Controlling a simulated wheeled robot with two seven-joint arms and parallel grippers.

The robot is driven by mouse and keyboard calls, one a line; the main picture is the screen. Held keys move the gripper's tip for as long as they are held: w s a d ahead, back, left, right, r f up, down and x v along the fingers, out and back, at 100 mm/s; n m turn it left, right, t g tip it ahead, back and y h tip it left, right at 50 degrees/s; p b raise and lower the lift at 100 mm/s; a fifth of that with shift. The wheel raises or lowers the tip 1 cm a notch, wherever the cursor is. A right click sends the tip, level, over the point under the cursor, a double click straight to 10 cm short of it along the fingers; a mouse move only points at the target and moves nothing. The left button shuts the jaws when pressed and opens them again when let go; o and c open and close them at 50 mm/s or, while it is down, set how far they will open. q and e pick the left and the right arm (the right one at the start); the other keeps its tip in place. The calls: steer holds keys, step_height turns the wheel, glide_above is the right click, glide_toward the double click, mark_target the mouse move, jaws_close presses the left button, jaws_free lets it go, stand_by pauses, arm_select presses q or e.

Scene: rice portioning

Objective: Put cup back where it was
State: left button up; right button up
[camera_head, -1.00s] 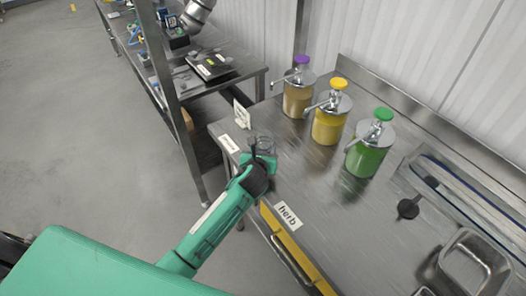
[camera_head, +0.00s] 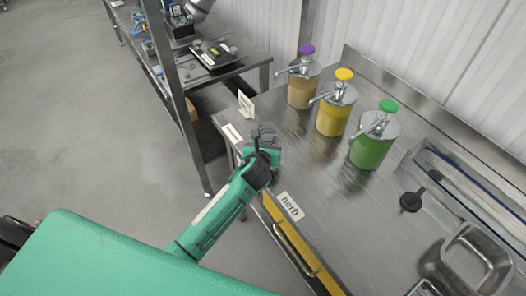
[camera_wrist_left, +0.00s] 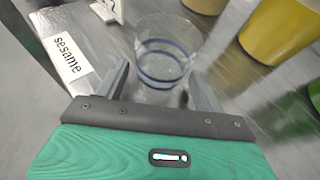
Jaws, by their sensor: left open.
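A clear cup (camera_wrist_left: 166,55) with dark blue bands stands upright on the steel counter in the left wrist view. My left gripper (camera_wrist_left: 164,90) is open, with one finger on each side of the cup's near part. In the head view the left gripper (camera_head: 262,144) is at the counter's left end, and the cup is a faint clear shape there, mostly hidden by the gripper. A "sesame" label (camera_wrist_left: 66,55) lies to the left of the cup. My right gripper is not in view.
Three pump dispensers, tan (camera_head: 303,88), yellow (camera_head: 334,116) and green (camera_head: 371,148), stand behind on the counter (camera_head: 310,170). A small white sign (camera_head: 246,104) stands near the cup. A "herb" label (camera_head: 290,206) lies at the front edge. Metal pans (camera_head: 440,268) are at lower right.

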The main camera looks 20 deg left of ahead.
arm_select(q)
steer(key=b+v, duration=0.1)
steer(key=v, duration=1)
steer(key=shift+s+r, duration=0.1)
